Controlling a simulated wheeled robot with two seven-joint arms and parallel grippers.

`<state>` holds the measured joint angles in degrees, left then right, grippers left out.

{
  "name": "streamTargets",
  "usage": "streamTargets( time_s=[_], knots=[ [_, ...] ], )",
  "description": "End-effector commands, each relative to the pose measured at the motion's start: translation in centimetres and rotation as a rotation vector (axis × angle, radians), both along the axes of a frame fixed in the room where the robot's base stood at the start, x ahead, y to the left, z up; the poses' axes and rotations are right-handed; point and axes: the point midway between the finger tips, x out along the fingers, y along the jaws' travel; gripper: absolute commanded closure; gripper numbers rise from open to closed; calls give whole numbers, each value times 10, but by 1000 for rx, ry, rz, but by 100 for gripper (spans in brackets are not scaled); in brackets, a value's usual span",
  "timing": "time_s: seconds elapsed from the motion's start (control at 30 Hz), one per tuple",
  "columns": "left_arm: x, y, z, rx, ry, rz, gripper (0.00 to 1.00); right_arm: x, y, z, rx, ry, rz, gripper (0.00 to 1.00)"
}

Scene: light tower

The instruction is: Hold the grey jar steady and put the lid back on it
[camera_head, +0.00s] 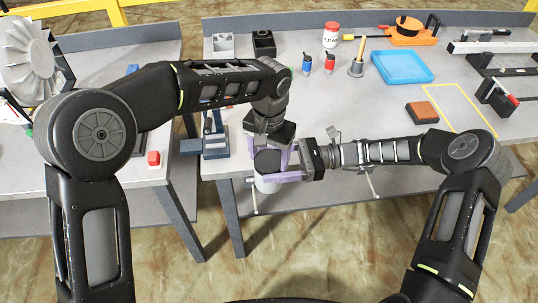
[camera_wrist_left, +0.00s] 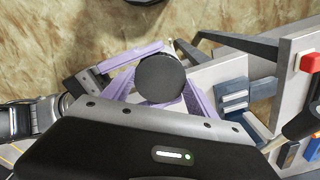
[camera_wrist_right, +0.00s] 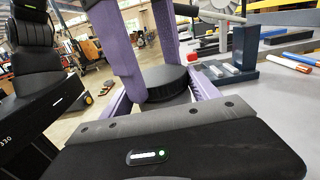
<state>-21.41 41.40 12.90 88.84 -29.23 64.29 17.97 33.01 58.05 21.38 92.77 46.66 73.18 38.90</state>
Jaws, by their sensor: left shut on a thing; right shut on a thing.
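The grey jar (camera_head: 266,186) is upright at the front edge of the workbench, partly hidden by my grippers. My right gripper (camera_head: 284,178) reaches in from the right with its purple fingers shut around the jar. The round dark lid (camera_head: 267,161) is directly over the jar. It also shows as a black disc in the left wrist view (camera_wrist_left: 160,78) and from the side in the right wrist view (camera_wrist_right: 165,80). My left gripper (camera_head: 268,148) points down from above, its purple fingers shut on the lid. I cannot tell whether the lid is fully seated on the jar.
A blue-grey stand (camera_head: 213,143) is left of the grippers. A red block (camera_head: 153,158) lies on the left table. The bench centre is fairly clear.

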Motion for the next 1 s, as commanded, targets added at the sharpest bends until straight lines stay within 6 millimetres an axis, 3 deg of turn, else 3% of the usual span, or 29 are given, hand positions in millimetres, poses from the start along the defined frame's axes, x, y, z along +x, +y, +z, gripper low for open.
streamTargets(
  time_s=[0.07, 0.1, 0.33, 0.67, 1.0],
  knots=[
    [0, 0, 0, -1, -1, 1, 82, 0, 0, 1, 2, -1, 1, 100],
    [0, 0, 0, -1, -1, 2, 32, 0, 0, 1, 2, -1, 1, 100],
    [0, 0, 0, -1, -1, 3, 13, 0, 0, 1, 2, -1, 0, 100],
    [-1, -1, 4, -2, 0, 2, 11, 1, 0, 1, 2, -1, -2, 100],
    [-1, -1, 42, -1, -1, 4, 11, 1, 0, 1, 2, -1, -1, 100]
  ],
)
